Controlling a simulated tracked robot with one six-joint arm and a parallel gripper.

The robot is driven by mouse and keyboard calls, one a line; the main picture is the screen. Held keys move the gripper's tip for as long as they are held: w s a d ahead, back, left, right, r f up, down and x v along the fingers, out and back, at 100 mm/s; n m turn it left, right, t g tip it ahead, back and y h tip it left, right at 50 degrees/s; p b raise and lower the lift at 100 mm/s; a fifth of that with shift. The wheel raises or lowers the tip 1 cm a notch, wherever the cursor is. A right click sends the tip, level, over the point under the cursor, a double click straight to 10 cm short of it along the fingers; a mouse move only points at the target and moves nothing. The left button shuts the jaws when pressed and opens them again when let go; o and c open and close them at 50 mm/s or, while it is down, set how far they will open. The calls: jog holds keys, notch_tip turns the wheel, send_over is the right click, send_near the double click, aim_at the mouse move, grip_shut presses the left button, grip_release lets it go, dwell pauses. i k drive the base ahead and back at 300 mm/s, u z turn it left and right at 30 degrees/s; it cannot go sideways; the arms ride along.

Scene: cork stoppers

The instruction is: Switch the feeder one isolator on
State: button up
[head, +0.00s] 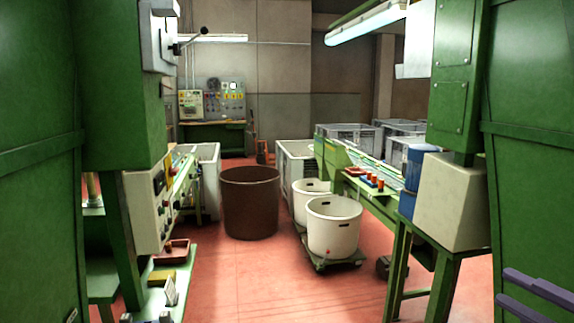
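A pale grey box (160,36) is mounted high on the green machine at the left. A thin lever (190,42) with a dark knob sticks out from it, angled up to the right. It may be an isolator, but I can read no label. A second grey box (418,42) is on the green machine at the right, with no handle that I can make out. My gripper (503,285) shows at the lower right edge as two purple-grey fingers, apart with nothing between them. It is far from the lever box and touches nothing visible.
A beige control box (148,212) with knobs is on the left machine. A brown tub (250,202) and white tubs on a wheeled dolly (333,264) stand on the red floor. A wall panel (211,100) is at the back. The near middle floor (270,298) is clear.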

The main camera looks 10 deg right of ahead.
aim_at(176, 170)
jog(key=u, duration=0.1)
jog(key=i, duration=1.45)
jog(key=u, duration=1.15)
jog(key=i, duration=0.9)
jog(key=u, duration=0.5)
